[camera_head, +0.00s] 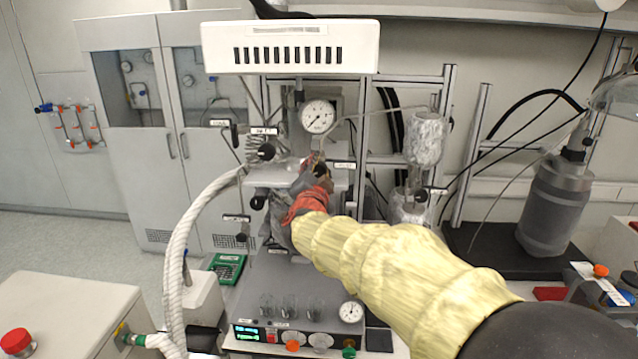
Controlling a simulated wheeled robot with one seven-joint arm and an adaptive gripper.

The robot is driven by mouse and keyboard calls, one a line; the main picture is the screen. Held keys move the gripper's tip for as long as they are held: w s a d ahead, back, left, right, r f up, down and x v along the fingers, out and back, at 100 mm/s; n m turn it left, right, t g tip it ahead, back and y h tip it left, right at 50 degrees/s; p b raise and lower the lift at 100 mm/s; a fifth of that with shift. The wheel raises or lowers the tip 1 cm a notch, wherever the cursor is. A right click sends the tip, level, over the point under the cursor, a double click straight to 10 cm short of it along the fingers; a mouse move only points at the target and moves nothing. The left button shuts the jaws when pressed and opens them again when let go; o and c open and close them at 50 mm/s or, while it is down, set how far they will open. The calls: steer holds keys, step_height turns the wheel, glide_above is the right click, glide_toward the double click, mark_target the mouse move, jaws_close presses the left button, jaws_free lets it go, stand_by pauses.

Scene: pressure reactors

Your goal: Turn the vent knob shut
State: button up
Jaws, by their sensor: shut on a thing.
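My arm reaches in from the lower right in a yellow sleeve with a red cuff. My gripper (321,171) is at the front of the reactor head, just below the pressure gauge (318,116). It is shut on a small dark knob (319,169), which I take as the vent knob. The fingers hide part of it, and its turn angle cannot be read. A small white label (344,165) is right of it, too small to read. The grey reactor body below is largely hidden by the cuff and sleeve.
Another black knob (266,152) sits to the left, near a thick white hose (186,235). A white slotted box (290,47) hangs above. A control box (300,322) with a gauge lies below.

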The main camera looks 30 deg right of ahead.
steer(key=m+b, duration=0.1)
steer(key=m, duration=0.1)
steer(key=m+b, duration=0.1)
steer(key=b, duration=0.1)
steer(key=shift+f+m, duration=0.2)
steer(key=shift+m, duration=0.2)
steer(key=shift+r+m+b, duration=0.15)
steer(key=shift+m+b, duration=1.35)
steer(key=shift+m, duration=0.1)
steer(key=o, duration=1.2)
steer(key=v, duration=0.8)
